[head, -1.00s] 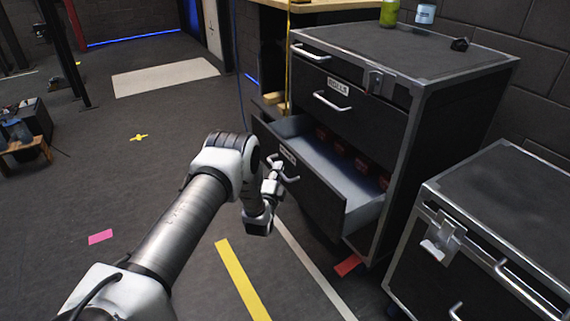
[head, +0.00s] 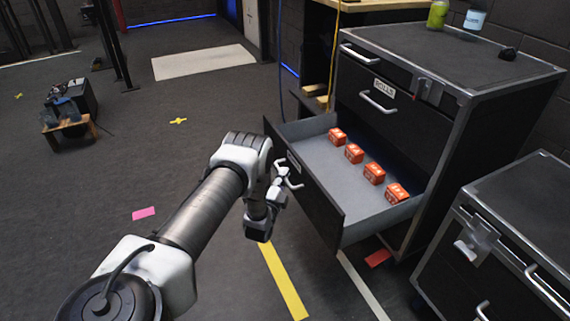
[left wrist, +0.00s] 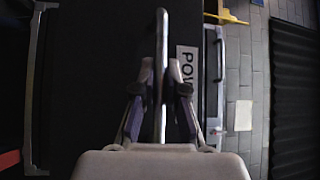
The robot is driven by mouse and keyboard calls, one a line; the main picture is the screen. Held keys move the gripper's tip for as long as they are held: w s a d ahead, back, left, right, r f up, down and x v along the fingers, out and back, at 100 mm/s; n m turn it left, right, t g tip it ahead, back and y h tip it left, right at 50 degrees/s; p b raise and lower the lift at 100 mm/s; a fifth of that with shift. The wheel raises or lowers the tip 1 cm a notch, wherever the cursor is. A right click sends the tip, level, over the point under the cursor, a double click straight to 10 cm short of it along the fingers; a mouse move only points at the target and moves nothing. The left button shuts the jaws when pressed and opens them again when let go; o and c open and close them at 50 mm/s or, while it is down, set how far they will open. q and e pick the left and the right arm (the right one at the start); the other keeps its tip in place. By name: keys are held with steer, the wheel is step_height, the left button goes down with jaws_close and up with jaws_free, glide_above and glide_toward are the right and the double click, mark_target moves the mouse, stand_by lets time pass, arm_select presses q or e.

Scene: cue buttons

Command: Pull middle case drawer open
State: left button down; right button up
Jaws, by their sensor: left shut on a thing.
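A black case (head: 450,130) with metal edges stands at the right. Its lower drawer (head: 320,208) is pulled well out, with a grey floor showing several small orange boxes (head: 374,173) in a row. The drawer's front has a metal bar handle (head: 294,176) and a white label. My left gripper (head: 279,184) is at this handle and shut on it. In the left wrist view the handle (left wrist: 161,60) runs between the fingers, beside a label (left wrist: 187,66) that begins "POW". The two drawers above, with handles (head: 378,102), are shut. My right gripper is not in view.
A second dark case (head: 530,215) stands at the right front, close to the open drawer. The floor (head: 100,190) left of my arm is mostly clear.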

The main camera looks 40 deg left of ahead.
arm_select(q)
steer(key=c, duration=1.2)
jaws_free()
steer(key=shift+s, duration=0.1)
steer(key=v, duration=1.1)
steer(key=shift+s+d+f, duration=0.15)
steer(key=shift+s+d, duration=0.1)
steer(key=shift+s, duration=0.05)
